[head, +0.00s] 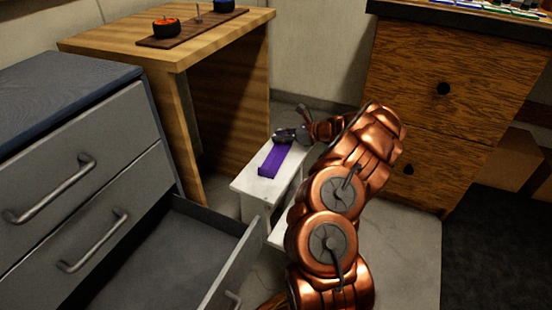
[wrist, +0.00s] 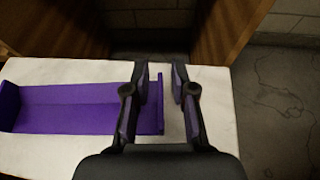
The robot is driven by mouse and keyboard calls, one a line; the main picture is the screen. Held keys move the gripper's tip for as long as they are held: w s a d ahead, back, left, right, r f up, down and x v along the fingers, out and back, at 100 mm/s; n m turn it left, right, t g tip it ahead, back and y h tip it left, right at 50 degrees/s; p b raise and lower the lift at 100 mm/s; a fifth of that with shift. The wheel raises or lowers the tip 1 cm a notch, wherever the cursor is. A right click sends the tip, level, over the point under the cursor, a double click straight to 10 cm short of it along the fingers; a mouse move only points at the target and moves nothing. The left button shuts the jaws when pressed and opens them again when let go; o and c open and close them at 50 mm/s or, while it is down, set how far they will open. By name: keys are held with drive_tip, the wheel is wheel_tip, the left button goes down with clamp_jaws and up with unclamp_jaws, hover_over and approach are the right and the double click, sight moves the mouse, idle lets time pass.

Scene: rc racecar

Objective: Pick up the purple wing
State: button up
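The purple wing (head: 272,161) lies on a white step stool (head: 246,187). In the wrist view, the wing (wrist: 75,107) is a long purple channel with raised end plates, stretching from the left edge to my gripper. My gripper (head: 294,137) is at the far end of the wing in the head view. In the wrist view, my gripper (wrist: 160,80) is open, with a clear gap between its fingers. The wing's right end plate shows between the fingers, with the left finger over the channel side. I cannot tell whether either finger touches it.
A wooden table (head: 190,38) with wheels on a dark board stands behind left. A grey cabinet (head: 75,140) has an open lower drawer (head: 170,265) near the stool. A wooden drawer unit (head: 450,100) stands at right. Concrete floor is free right of the stool.

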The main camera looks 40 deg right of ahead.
clamp_jaws()
